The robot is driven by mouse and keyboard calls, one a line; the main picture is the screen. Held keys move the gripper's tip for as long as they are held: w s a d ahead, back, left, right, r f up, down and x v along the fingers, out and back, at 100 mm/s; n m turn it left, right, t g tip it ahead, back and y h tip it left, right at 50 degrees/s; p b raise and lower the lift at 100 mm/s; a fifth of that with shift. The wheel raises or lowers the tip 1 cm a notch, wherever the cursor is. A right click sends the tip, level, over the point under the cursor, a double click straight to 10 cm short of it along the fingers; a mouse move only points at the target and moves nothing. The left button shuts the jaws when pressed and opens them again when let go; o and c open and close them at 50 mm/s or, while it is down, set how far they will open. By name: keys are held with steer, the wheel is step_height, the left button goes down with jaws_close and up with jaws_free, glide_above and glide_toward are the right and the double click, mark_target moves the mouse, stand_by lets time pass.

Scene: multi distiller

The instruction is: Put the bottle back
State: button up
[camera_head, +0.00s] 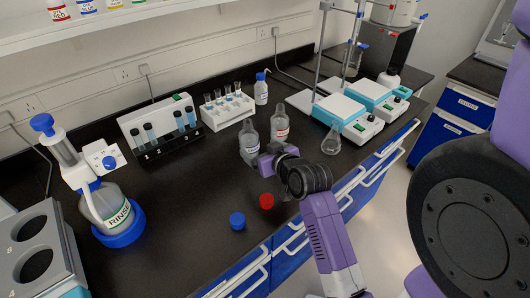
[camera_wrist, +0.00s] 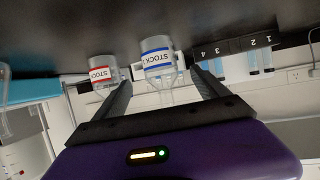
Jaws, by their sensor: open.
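Two clear, uncapped stock bottles stand upright on the black counter in the head view. One has a blue label (camera_head: 249,149) and one a red label (camera_head: 281,133). In the wrist view, which is upside down, the blue-labelled bottle (camera_wrist: 157,57) is centred between the open fingers of my gripper (camera_wrist: 162,78), with a visible gap on each side. The red-labelled bottle (camera_wrist: 103,74) is outside the left finger. In the head view my gripper (camera_head: 264,158) is low beside the blue-labelled bottle; its fingertips are hard to make out.
A blue cap (camera_head: 237,220) and a red cap (camera_head: 266,201) lie near the front edge. A flask (camera_head: 331,140) and hotplates (camera_head: 341,112) are to the right. A tube rack (camera_head: 227,108) is behind, and the RINSE bottle (camera_head: 115,213) is left. Left-centre counter is clear.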

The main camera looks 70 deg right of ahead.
steer(key=shift+n+t+y, duration=0.5)
steer(key=shift+n+y, duration=0.1)
steer(key=shift+y, duration=0.1)
steer(key=a, duration=0.3)
steer(key=a+f, duration=0.1)
steer(key=a, duration=0.3)
steer(key=s+a, duration=0.1)
steer(key=a, duration=0.3)
steer(key=shift+s+a+f, duration=0.1)
steer(key=shift+a+f, duration=0.1)
steer(key=shift+f, duration=0.2)
steer(key=s+a, duration=0.1)
steer(key=a, duration=0.3)
steer(key=s+a+n+t+y, duration=0.1)
steer(key=a, duration=0.3)
steer(key=s+a+f+n+y, duration=0.1)
steer(key=a, duration=0.3)
steer(key=shift+s+a+t, duration=0.15)
steer(key=shift+s+t, duration=0.05)
steer(key=shift+t, duration=0.2)
steer(key=s+a+r+n+t+y, duration=0.2)
steer(key=s+a+r+n+y, duration=0.3)
steer(key=s+a, duration=0.6)
steer(key=shift+s+a+r+y, duration=0.4)
steer(key=shift+a+r, duration=0.1)
steer(key=shift+a, duration=0.65)
